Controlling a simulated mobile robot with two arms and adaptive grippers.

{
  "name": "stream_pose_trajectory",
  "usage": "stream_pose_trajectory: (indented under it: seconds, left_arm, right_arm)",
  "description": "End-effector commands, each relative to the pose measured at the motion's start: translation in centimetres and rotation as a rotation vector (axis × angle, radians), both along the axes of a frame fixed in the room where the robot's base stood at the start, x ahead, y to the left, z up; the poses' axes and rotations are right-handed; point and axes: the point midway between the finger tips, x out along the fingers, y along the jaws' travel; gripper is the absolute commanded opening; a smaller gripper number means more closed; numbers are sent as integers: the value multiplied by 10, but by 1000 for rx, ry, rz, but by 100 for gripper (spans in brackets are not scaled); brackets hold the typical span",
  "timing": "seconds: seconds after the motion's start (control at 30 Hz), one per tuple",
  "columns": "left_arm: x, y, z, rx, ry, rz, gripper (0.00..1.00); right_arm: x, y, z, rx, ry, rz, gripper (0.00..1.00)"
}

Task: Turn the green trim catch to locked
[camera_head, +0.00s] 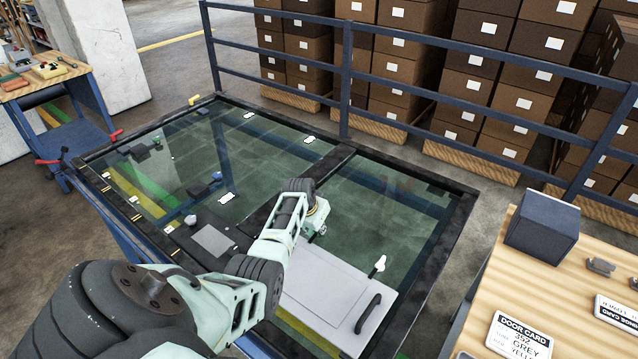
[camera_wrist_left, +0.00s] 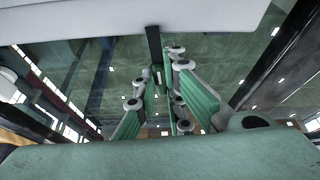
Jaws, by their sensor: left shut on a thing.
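My left gripper (camera_head: 316,226) is over the glass-topped trolley, at the far edge of the grey door panel (camera_head: 325,283). In the left wrist view its two green ribbed fingers (camera_wrist_left: 160,76) come together around a small piece just below a dark bar. The piece looks like the green trim catch (camera_wrist_left: 158,74), mostly hidden between the fingertips. I cannot tell its turn angle. The panel has a black handle (camera_head: 368,313) and a white marker (camera_head: 378,265) on its right side. My right gripper is not in view.
A dark frame (camera_head: 455,225) edges the trolley. A wooden bench (camera_head: 590,290) with a blue-grey box (camera_head: 543,223) and a door card (camera_head: 518,337) stands at right. A blue railing (camera_head: 400,120) and stacked cartons (camera_head: 400,60) are behind. A tool bench (camera_head: 45,80) is far left.

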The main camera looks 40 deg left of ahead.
Motion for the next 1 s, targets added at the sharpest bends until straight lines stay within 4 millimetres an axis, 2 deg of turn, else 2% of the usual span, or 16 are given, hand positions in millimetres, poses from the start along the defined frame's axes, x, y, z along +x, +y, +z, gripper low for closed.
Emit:
stream_pose_trajectory:
  seconds: [0.3, 0.77, 0.8, 1.0]
  left_arm:
    - [0, 2, 1, 2, -2, -97, 0]
    - [0, 2, 1, 3, 0, -112, 0]
    - [0, 2, 1, 3, 0, -112, 10]
    - [0, 2, 0, 2, -1, -112, 28]
  right_arm:
    - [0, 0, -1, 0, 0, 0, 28]
    - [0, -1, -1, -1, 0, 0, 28]
    - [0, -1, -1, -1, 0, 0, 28]
    - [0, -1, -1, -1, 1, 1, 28]
